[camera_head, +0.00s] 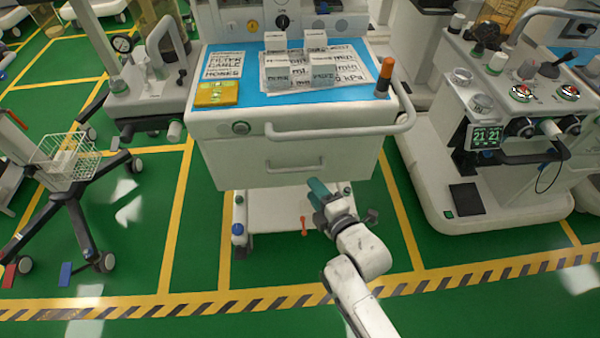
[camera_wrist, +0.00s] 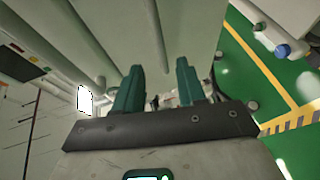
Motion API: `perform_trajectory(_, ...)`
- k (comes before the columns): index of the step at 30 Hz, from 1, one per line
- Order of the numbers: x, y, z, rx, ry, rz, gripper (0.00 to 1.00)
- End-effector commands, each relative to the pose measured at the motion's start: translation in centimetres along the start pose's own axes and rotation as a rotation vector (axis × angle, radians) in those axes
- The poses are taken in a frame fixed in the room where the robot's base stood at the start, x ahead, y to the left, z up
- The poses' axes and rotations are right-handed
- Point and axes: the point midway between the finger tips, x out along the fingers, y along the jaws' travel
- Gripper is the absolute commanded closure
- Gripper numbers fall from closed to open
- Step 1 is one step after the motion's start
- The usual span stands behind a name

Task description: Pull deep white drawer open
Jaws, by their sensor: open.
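The deep white drawer (camera_head: 350,165) is the front of the white cart in the middle of the head view. It appears shut, with a white bar handle (camera_head: 294,167) across its face. My gripper (camera_head: 315,188) is at the lower right of the drawer front, below and to the right of the handle. In the wrist view my gripper (camera_wrist: 158,75) shows two green fingers apart with nothing between them. A pale ribbed panel fills much of the wrist view above the fingers. I cannot tell whether the fingers touch the cart.
A larger rail (camera_head: 340,134) runs along the cart's top edge above the drawer. The cart top (camera_head: 225,118) holds boxes and papers. An anaesthesia machine (camera_head: 500,190) stands right, a wheeled stand with a basket (camera_head: 62,170) left. Green floor (camera_head: 140,215) is open in front.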

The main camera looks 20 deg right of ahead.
Motion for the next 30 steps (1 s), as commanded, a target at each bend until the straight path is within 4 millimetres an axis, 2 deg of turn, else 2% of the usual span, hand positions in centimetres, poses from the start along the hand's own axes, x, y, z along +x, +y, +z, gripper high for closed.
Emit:
perform_trajectory(6, 4.2, -0.3, 0.2, 0.0, -0.002, 0.0, 0.6)
perform_trajectory(12, 7.2, -0.4, 0.1, 0.0, 0.001, 0.0, 0.6)
perform_trajectory(18, 8.4, -0.2, 0.0, 0.0, 0.0, -0.002, 0.6)
perform_trajectory(26, 8.5, -0.1, 0.0, 0.002, 0.0, -0.003, 0.6)
perform_trajectory(30, 8.5, 0.0, 0.0, 0.002, 0.0, -0.003, 0.7)
